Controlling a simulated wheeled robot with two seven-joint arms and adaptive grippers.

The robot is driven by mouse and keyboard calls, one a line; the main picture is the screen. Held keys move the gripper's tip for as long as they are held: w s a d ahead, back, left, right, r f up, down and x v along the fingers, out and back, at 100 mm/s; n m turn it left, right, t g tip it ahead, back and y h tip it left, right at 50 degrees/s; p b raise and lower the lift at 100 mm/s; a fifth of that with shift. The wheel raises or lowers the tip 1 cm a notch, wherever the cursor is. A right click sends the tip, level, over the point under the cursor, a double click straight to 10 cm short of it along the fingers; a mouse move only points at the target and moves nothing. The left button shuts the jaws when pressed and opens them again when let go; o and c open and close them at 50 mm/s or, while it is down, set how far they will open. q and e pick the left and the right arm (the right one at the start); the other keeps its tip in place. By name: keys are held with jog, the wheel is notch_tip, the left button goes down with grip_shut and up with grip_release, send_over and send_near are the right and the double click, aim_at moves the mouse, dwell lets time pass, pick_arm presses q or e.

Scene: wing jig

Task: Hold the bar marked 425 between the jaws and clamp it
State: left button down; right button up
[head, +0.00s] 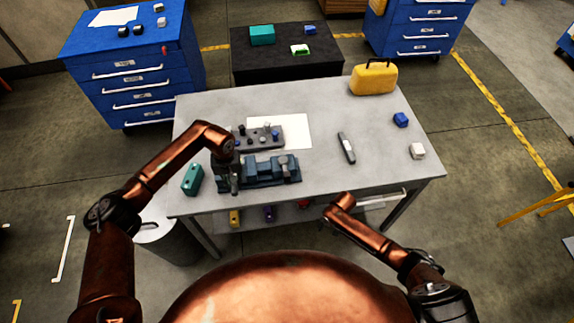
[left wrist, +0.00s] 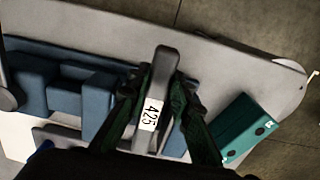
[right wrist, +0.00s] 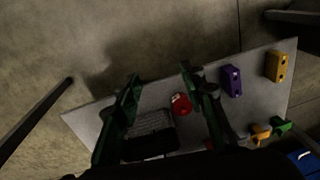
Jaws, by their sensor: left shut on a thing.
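The grey bar marked 425 (left wrist: 150,115) is in my left gripper (left wrist: 157,88), whose green fingers close on it from both sides. My left gripper (head: 234,183) is over the left end of the blue vise (head: 264,173) in the head view. In the left wrist view the bar lies across the vise (left wrist: 98,92), beside its blue blocks. I cannot tell whether it is between the jaws or how deep it sits. My right gripper (right wrist: 160,84) is open and empty, with the lower shelf behind its fingers in the right wrist view.
A teal block (head: 192,179) stands left of the vise. Behind it are a grey pegged holder (head: 262,136) and white paper (head: 296,130). Another grey bar (head: 346,148) and a yellow case (head: 374,78) lie to the right. The shelf (right wrist: 88,118) holds several coloured parts.

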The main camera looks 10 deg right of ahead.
jog(key=a+r+n+g+h, duration=0.3)
jog(key=r, duration=1.8)
jog(key=n+t+y, duration=0.2)
jog(key=n, duration=0.4)
send_near(287, 173)
jog(key=f, duration=0.5)
jog(key=shift+s+d, duration=0.15)
jog(key=shift+s, duration=0.2)
jog(key=shift+f, duration=0.2)
jog(key=shift+w+f, duration=0.1)
jog(key=shift+f, duration=3.05)
jog(key=shift+c, duration=0.5)
